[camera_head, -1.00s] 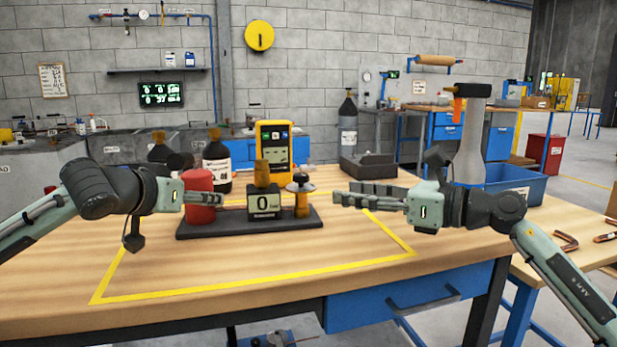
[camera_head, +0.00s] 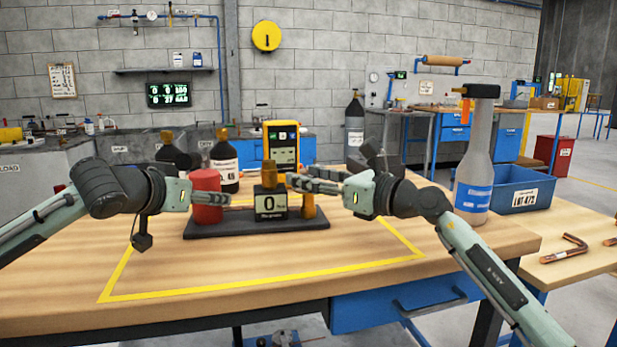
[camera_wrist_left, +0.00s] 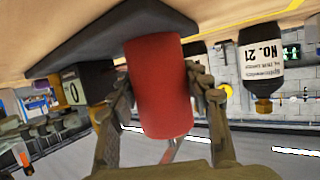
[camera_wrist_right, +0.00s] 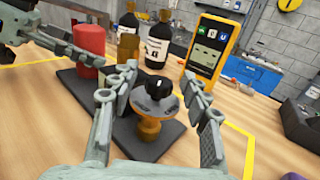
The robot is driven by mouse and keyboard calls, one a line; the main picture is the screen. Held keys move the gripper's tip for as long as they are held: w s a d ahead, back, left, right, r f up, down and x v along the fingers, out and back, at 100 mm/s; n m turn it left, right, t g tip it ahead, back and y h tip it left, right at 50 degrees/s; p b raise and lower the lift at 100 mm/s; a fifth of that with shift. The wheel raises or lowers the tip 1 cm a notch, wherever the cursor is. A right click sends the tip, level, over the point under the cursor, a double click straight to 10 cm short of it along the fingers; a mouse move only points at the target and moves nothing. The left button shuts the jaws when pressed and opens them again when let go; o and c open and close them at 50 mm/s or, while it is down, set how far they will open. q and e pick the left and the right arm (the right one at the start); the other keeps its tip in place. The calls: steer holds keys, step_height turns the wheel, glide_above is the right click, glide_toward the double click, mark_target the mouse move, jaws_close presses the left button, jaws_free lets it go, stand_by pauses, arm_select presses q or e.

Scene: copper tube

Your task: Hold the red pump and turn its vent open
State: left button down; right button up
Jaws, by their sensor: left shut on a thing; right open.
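The red pump (camera_head: 206,197) is a red cylinder at the left end of a dark base (camera_head: 255,230) on the wooden bench. My left gripper (camera_head: 213,198) is shut on the red cylinder, with a finger on each side of it in the left wrist view (camera_wrist_left: 160,90). At the base's right end stands a brass vent (camera_wrist_right: 153,132) with a round plate and a black knob (camera_wrist_right: 157,87) on top. My right gripper (camera_wrist_right: 168,97) is open, its fingers on either side of the knob and plate. In the head view my right gripper hides the knob.
A yellow meter (camera_head: 282,145) and dark bottles (camera_head: 224,160) stand behind. A grey bottle (camera_head: 478,150) and blue bin (camera_head: 522,190) are at right. The bench front is clear.

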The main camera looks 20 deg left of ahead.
steer(key=shift+w+a, duration=0.1)
steer(key=shift+a, duration=0.1)
jaws_close()
stand_by(0.3)
